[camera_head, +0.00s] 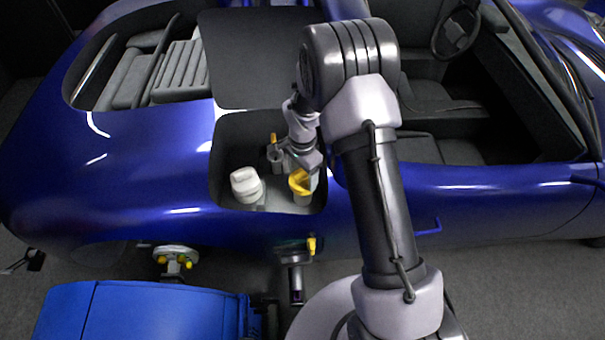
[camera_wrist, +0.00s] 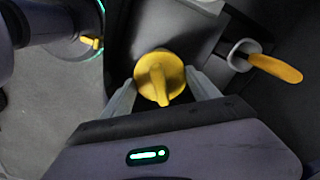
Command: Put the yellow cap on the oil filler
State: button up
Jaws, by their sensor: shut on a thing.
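The yellow cap (camera_head: 299,182) is in the open bay in the side of the blue car. In the wrist view the cap (camera_wrist: 158,74) is round with a raised grip bar and lies between my two fingers. My gripper (camera_wrist: 161,84) is shut on it. In the head view my gripper (camera_head: 308,172) reaches down into the bay from above. A pale, short cylinder (camera_head: 303,199) shows directly under the cap and may be the oil filler. My gripper and the cap hide its top, so I cannot tell whether the cap is seated or just above it.
A white container (camera_head: 246,185) stands left of the cap in the bay. A yellow-handled part (camera_head: 273,140) stands behind; a yellow handle (camera_wrist: 275,68) shows right of the cap in the wrist view. The bay's rim is close around my gripper. A blue cabinet (camera_head: 140,312) stands in front.

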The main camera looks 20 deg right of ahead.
aim_at(303, 173)
jog(key=shift+f+b, duration=0.4)
jog(key=shift+f, duration=0.15)
jog(key=o, duration=1.1)
jog(key=shift+r+p, duration=3.45)
jog(key=shift+r, duration=2)
